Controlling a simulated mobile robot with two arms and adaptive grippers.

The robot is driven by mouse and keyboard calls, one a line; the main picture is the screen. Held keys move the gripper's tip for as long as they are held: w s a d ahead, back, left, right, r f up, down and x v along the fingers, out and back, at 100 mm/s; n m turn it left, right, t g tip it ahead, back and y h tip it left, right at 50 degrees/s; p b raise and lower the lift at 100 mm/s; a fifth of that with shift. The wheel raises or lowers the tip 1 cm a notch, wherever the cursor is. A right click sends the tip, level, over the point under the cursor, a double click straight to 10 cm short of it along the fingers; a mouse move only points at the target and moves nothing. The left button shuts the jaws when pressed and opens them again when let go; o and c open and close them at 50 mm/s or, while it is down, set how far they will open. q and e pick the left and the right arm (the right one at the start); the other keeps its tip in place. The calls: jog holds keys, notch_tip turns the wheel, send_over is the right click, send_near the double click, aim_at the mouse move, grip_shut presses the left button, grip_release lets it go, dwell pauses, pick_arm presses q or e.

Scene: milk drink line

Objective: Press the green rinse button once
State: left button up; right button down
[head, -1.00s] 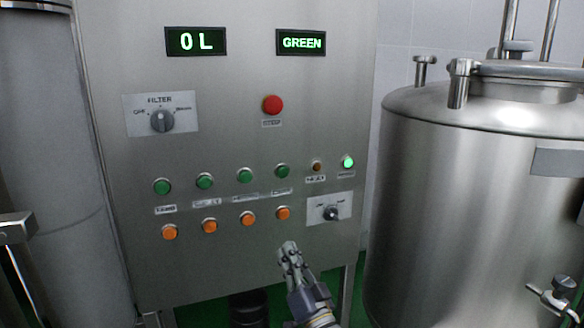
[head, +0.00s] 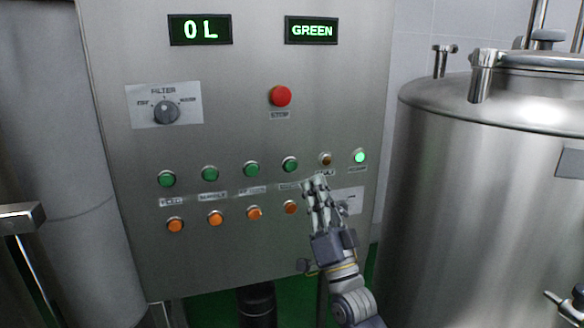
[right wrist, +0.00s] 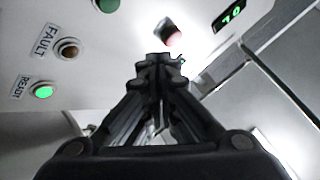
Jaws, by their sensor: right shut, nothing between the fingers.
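Several dark green buttons form a row on the steel control panel (head: 225,270) in the head view: a first (head: 166,179), a second (head: 210,173), a third (head: 251,169) and a fourth (head: 290,164). Their labels are too small to read surely, so I cannot tell which is rinse. My right gripper (head: 315,184) is shut and empty, its tips just below and right of the fourth green button; contact with the panel cannot be told. In the right wrist view the shut fingers (right wrist: 163,62) point toward the panel, and part of a green button (right wrist: 107,5) shows at the top. My left gripper is not in view.
Orange buttons (head: 215,218) sit below the green row. A red stop button (head: 280,96), filter knob (head: 166,112), amber fault lamp (right wrist: 67,48) and lit green ready lamp (right wrist: 42,92) are also on the panel. A steel tank (head: 480,190) stands right. The displays read "0 L" and "GREEN".

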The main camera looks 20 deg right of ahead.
aim_at(291, 166)
jog(key=shift+w+a+b, duration=0.2)
jog(key=shift+w+b, duration=2.05)
jog(key=shift+w, duration=2.05)
jog(key=shift+w, duration=0.1)
jog(key=shift+w+b, duration=0.3)
jog(key=shift+w, duration=0.05)
jog(key=shift+w+b, duration=0.4)
jog(key=shift+s, duration=0.2)
jog(key=shift+s+p, duration=0.55)
jog(key=shift+s, duration=0.15)
